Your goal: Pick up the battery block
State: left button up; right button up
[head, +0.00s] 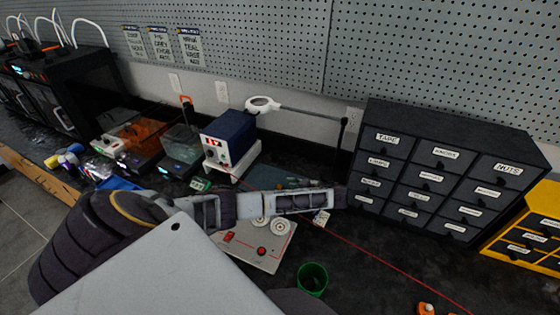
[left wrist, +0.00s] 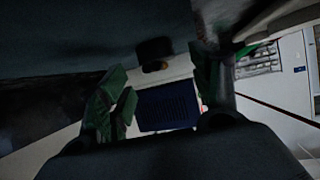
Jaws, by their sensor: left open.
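My left arm reaches in from the left in the head view, and its gripper (head: 330,199) is over the bench, left of the dark drawer cabinet. In the left wrist view my left gripper (left wrist: 163,88) is open, with green-padded fingers apart. A dark blue ribbed block (left wrist: 167,105) shows between and beyond the fingers, with pale surface around it. I cannot tell whether it is the battery block or whether the fingers touch it. No block is clearly identifiable as the battery block in the head view; my arm hides part of the bench. My right gripper is not in view.
A blue power supply (head: 228,136) stands behind my arm. A panel with red switches (head: 262,252) and a green cup (head: 313,279) are in front. The drawer cabinet (head: 440,165) is at the right. A thin red line (head: 375,256) crosses the dark bench.

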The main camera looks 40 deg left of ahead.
pick_arm(q)
jog(key=shift+b+x, duration=0.5)
jog(key=shift+x, duration=0.45)
jog(key=shift+a+f, duration=0.25)
jog(key=shift+a, duration=0.15)
jog(key=c, duration=1.1)
jog(key=shift+r, duration=0.15)
jog(key=shift+c, duration=0.2)
jog(key=shift+r+p, duration=0.75)
jog(key=shift+r, duration=0.6)
notch_tip(320, 180, up, 4)
jog(key=p, duration=0.4)
jog(key=shift+r, duration=0.2)
jog(key=shift+r+p, duration=1.05)
jog(key=shift+r, duration=0.25)
